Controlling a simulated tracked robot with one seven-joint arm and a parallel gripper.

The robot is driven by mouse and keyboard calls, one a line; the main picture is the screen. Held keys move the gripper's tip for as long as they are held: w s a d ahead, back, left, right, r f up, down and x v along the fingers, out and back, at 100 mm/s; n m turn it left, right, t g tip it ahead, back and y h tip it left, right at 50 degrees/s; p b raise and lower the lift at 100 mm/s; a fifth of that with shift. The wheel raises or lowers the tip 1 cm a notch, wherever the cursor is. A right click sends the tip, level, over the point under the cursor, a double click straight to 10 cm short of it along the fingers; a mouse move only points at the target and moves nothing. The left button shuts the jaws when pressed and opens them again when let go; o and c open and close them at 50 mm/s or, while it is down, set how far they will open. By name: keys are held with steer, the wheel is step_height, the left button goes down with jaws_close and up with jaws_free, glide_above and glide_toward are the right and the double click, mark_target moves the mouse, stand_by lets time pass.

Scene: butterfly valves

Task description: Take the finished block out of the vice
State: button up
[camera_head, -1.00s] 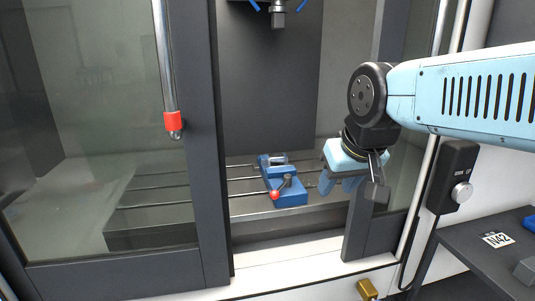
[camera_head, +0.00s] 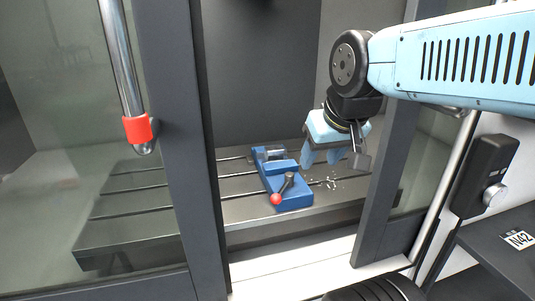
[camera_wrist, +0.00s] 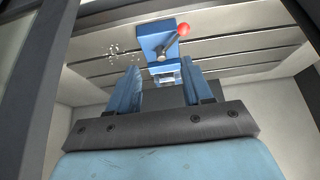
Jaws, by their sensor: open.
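The blue vice (camera_head: 290,194) sits on the slotted machine table, with a lever ending in a red knob at its front. A grey block (camera_head: 273,155) shows between its jaws toward the back. The vice (camera_wrist: 155,40) also shows in the wrist view, beyond my fingertips, with the block area (camera_wrist: 165,75) partly seen between the fingers. My gripper (camera_head: 322,157) is open and empty, inside the doorway, to the right of the vice and apart from it. In the wrist view its two blue fingers (camera_wrist: 160,85) stand apart.
The machine table (camera_head: 240,210) has long slots and some metal chips (camera_head: 331,183) right of the vice. A sliding door with a red-banded handle (camera_head: 138,129) stands left; the right door frame (camera_head: 385,190) is close to my arm. A dark side table (camera_head: 505,245) is at right.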

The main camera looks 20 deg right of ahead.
steer(key=o, duration=0.5)
steer(key=w+a+r+t, duration=0.1)
steer(key=w, duration=0.2)
steer(key=w+a+r+t+y, duration=0.1)
steer(key=w+a+r, duration=0.1)
steer(key=w, duration=0.2)
steer(key=w+a+r+y, duration=0.1)
steer(key=w+a, duration=0.1)
steer(key=w, duration=0.1)
steer(key=shift+w+a+r+t, duration=0.15)
steer(key=shift+w+a+t, duration=0.1)
steer(key=shift+t, duration=0.15)
steer(key=shift+c, duration=0.2)
steer(key=w+a+r+m+t+h, duration=0.1)
steer(key=w+a+r+m+t, duration=0.15)
steer(key=w, duration=0.85)
steer(key=w+a+r+m+t, duration=0.2)
steer(key=w+r+m+t, duration=0.15)
steer(key=w, duration=0.65)
steer(key=w+d+f+m+h, duration=0.1)
steer(key=w+f+m+h, duration=0.2)
steer(key=w+m+h, duration=0.45)
steer(key=m+g+h, duration=0.5)
steer(key=g+h, duration=0.4)
steer(key=g, duration=0.5)
glide_toward(270, 148)
steer(key=shift+n, duration=0.25)
steer(key=x, duration=1.1)
steer(key=shift+d, duration=0.25)
